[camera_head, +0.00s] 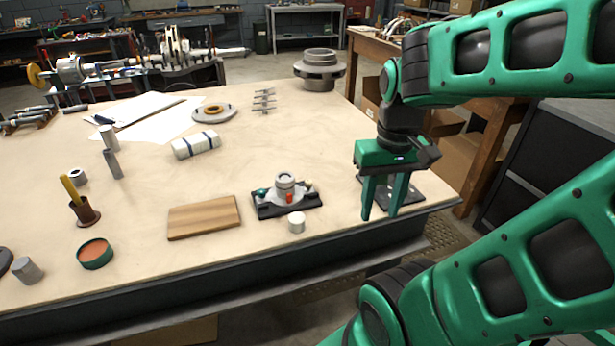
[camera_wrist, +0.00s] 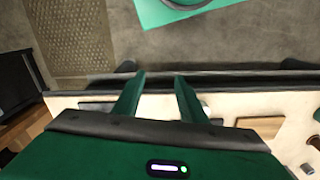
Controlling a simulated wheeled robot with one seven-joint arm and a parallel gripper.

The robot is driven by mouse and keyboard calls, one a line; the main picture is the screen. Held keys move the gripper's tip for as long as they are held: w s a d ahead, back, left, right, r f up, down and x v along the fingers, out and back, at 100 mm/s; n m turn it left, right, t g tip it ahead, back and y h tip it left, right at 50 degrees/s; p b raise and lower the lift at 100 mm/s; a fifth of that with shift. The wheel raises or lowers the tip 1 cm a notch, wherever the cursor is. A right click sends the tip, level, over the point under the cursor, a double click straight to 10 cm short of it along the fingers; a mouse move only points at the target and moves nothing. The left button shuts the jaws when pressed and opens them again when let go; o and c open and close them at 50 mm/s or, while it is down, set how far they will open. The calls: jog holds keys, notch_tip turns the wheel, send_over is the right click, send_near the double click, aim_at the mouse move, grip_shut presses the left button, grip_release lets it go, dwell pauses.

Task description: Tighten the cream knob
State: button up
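The split casing (camera_head: 285,181) is a small pale round body on a black base (camera_head: 272,212) near the table's front edge. A small cream knob (camera_head: 308,186) appears on its right side, partly hidden and too small to tell how tight it is. A teal knob (camera_head: 262,192) is on its left and an orange-red part (camera_head: 290,198) on its front. My gripper (camera_head: 379,215) points down, to the right of the casing and apart from it. Its two green fingers are spread with nothing between them, also in the wrist view (camera_wrist: 160,78).
A white cylinder (camera_head: 297,224) stands just in front of the casing. A wooden board (camera_head: 204,217) lies to its left, and a dark plate (camera_head: 408,194) lies behind my fingers. A white wrapped bundle (camera_head: 196,145) lies farther back. Bare tabletop lies behind the casing.

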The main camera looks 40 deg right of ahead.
jog(key=w+d+r+n, duration=0.2)
jog(key=w+n, duration=0.8)
jog(key=w, duration=0.3)
jog(key=n, duration=1.2)
send_over(308, 181)
notch_tip(308, 181, down, 2)
jog(key=f, duration=0.1)
notch_tip(308, 181, down, 10)
jog(key=shift+d+r, duration=0.1)
grip_shut()
